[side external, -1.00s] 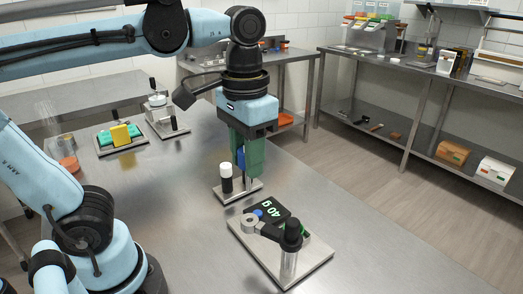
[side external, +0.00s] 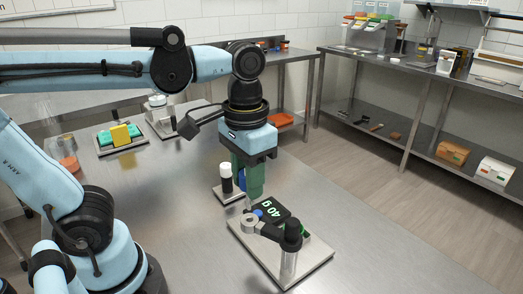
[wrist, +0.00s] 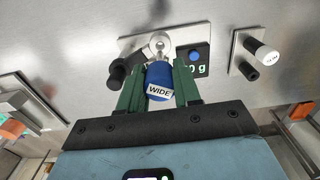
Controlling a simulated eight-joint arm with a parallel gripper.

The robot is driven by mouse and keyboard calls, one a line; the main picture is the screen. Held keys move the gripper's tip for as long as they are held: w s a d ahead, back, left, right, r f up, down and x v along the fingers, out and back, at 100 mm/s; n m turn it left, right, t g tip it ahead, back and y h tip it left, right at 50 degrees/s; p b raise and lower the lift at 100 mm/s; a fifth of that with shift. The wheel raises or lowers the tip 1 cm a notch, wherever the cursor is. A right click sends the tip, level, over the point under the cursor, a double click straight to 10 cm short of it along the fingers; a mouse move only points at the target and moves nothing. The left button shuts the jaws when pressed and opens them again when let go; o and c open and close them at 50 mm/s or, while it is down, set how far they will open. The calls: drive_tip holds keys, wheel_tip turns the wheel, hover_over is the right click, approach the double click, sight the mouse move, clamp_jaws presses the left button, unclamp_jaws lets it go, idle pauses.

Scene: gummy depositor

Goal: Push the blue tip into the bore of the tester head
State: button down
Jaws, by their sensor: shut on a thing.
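My gripper (side external: 250,192) is shut on the blue tip (side external: 242,179), which carries a white "WIDE" label in the wrist view (wrist: 159,80). The tip sits between the green fingers, mostly hidden by them in the side view. The tester head (side external: 250,223) is a grey ring on an arm from a black-topped post. My gripper is just above and behind this ring in the side view. In the wrist view the ring (wrist: 158,42) appears just beyond the tip's far end. The tip looks apart from the bore; the exact gap and alignment are unclear.
The tester's plate (side external: 300,272) carries a black display (side external: 272,210) reading 40 g. A small stand with a white-capped black piece (side external: 226,178) is close behind my gripper. A tray with green and yellow blocks (side external: 121,135) stands further left.

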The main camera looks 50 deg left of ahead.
sight(248, 209)
drive_tip(key=shift+f, duration=0.75)
drive_tip(key=shift+f, duration=2.65)
idle(0.7)
drive_tip(key=c, duration=0.7)
unclamp_jaws()
drive_tip(key=shift+r, duration=0.1)
wheel_tip(248, 209, up, 12)
drive_tip(key=shift+f, duration=0.1)
drive_tip(key=w+a+f+t, duration=0.1)
drive_tip(key=a+f+t, duration=0.1)
drive_tip(key=f, duration=0.1)
drive_tip(key=w+a+f+t, duration=0.1)
drive_tip(key=a+f+t, duration=0.1)
drive_tip(key=f, duration=0.1)
drive_tip(key=w+a+f+t, duration=0.1)
drive_tip(key=w+f+t, duration=0.1)
drive_tip(key=f+t, duration=0.1)
drive_tip(key=shift+a+f, duration=0.4)
drive_tip(key=shift+f, duration=0.05)
